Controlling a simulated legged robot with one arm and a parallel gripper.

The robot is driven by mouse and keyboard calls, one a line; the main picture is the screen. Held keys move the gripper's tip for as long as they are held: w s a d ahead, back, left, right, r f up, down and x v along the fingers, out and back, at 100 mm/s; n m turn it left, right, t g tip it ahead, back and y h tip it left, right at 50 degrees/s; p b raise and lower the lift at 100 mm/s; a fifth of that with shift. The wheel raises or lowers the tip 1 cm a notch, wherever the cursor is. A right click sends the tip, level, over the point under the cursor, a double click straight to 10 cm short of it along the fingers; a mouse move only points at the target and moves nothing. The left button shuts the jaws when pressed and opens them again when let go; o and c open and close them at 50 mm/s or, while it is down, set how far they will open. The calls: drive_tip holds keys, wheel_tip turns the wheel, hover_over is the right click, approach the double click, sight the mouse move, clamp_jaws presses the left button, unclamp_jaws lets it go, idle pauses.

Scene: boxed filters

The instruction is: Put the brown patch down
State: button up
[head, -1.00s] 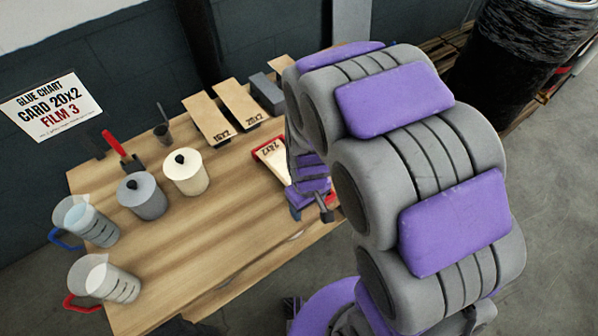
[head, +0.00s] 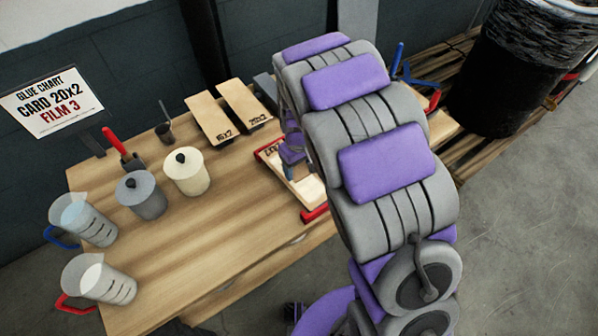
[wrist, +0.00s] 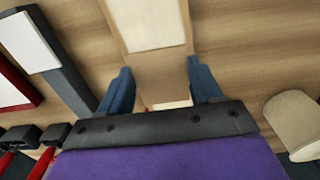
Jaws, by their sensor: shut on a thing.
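My gripper (wrist: 161,88) shows its two blue fingers in the wrist view, shut on a flat brown piece, which I take as the brown patch (wrist: 163,70). A pale rectangle (wrist: 150,22) lies just beyond the fingers; I cannot tell whether it belongs to the held piece. In the head view my arm hides most of the gripper, and the patch cannot be made out. There the gripper is over or near a red-edged frame with a pale board (head: 308,190) at the table's right edge.
Boards marked 16x2 (head: 212,118) and 20x2 (head: 244,105) lie at the back of the wooden table (head: 215,225). A cream pot (head: 187,173), a grey pot (head: 141,197) and two jugs (head: 84,220) (head: 99,280) stand left. The table's middle front is clear.

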sight(299, 172)
wheel_tip(299, 172, down, 3)
drive_tip(key=shift+r+b, duration=0.1)
drive_tip(key=shift+b, duration=0.25)
drive_tip(key=shift+s, duration=0.15)
